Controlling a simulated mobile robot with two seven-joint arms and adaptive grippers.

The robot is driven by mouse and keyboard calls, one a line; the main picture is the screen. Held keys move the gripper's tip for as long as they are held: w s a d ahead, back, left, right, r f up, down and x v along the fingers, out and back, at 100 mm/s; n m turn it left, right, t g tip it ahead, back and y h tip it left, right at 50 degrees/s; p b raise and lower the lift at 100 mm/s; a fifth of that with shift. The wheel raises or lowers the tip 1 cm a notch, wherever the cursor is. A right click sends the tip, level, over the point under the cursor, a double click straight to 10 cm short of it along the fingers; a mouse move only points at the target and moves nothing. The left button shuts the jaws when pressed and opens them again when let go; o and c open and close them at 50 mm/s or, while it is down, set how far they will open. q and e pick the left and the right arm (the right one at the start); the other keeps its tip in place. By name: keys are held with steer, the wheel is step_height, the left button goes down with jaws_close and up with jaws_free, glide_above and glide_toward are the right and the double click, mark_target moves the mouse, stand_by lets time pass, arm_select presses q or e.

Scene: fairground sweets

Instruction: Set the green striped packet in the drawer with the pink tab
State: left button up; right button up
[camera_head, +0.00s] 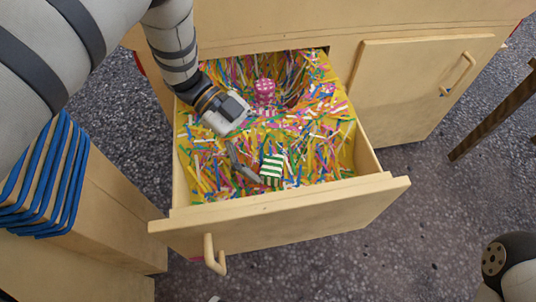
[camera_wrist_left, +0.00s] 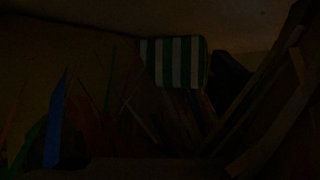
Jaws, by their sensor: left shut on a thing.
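The green and white striped packet (camera_head: 272,169) is inside the open drawer (camera_head: 290,205), near its front wall. My left gripper (camera_head: 258,172) reaches down into the drawer from the back left and is shut on the packet. The very dark left wrist view shows the striped packet (camera_wrist_left: 175,62) at top centre. I cannot tell whether the packet touches the drawer floor. A sliver of pink shows low at the drawer front, by the handle (camera_head: 212,255); the pink tab is not clearly seen. My right gripper is not in view.
Multicoloured strips (camera_head: 315,150) cover the drawer's inside. A pink dotted piece (camera_head: 264,88) stands towards its back. A shut cupboard door (camera_head: 415,85) is to the right. A wooden piece with blue bands (camera_head: 65,175) is at left. Speckled floor (camera_head: 400,230) lies open at right.

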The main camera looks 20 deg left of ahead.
arm_select(q)
steer(key=shift+f, duration=0.55)
steer(key=shift+r, duration=0.15)
steer(key=o, duration=1.1)
steer(key=shift+o, duration=0.2)
steer(key=p+v, duration=0.1)
steer(key=v, duration=0.6)
steer(key=shift+a+r, duration=0.1)
steer(key=shift+a, duration=0.15)
